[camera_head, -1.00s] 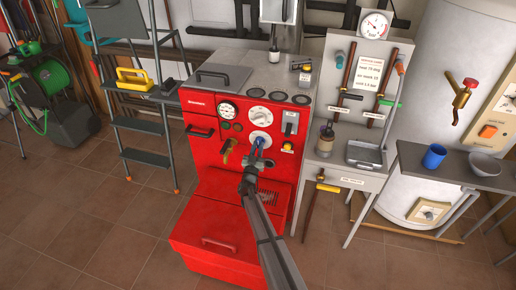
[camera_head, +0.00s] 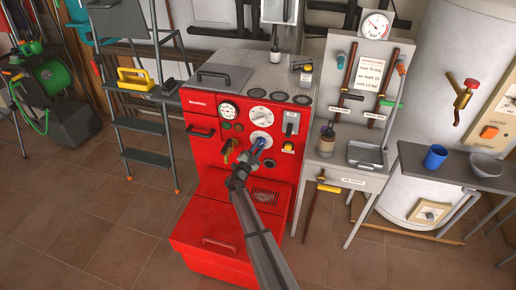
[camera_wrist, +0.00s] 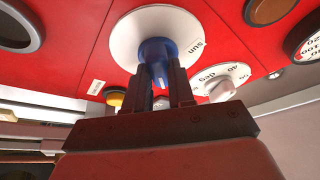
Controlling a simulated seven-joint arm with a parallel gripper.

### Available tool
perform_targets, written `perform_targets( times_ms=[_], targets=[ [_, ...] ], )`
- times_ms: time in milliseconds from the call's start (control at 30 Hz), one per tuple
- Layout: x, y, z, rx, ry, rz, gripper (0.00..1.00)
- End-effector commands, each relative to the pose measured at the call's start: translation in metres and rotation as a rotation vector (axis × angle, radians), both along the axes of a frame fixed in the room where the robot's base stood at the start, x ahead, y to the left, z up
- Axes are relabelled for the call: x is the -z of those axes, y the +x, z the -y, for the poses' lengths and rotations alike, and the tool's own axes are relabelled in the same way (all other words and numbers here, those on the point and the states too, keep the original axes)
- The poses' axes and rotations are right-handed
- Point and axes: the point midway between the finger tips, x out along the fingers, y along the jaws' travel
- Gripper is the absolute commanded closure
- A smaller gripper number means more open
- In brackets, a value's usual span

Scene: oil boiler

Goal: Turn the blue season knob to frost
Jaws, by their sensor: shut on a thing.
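The blue season knob (camera_wrist: 156,55) sits on a round white dial on the red boiler front (camera_head: 215,165). In the wrist view the word "sun" shows on the dial's right side; no "frost" mark can be read. My gripper (camera_wrist: 163,75) is shut on the blue knob, one finger on each side of it. In the head view the knob (camera_head: 262,141) shows just beyond the gripper, which comes from below and left and hides part of the dial's lower edge.
A white degree dial (camera_wrist: 222,82) is close by my gripper in the wrist view. A yellow button (camera_head: 288,147) is to the right.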

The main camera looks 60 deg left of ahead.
Motion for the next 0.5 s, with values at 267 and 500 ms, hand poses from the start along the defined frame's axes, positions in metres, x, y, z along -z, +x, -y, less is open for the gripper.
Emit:
perform_targets(
  times_ms=[267, 500],
  targets=[
    [0.0002, -0.0005, 0.0003, 0.0, 0.038, -0.039, 1.0],
    [0.0001, -0.0004, 0.0002, -0.001, 0.042, -0.043, 1.0]
  ],
)
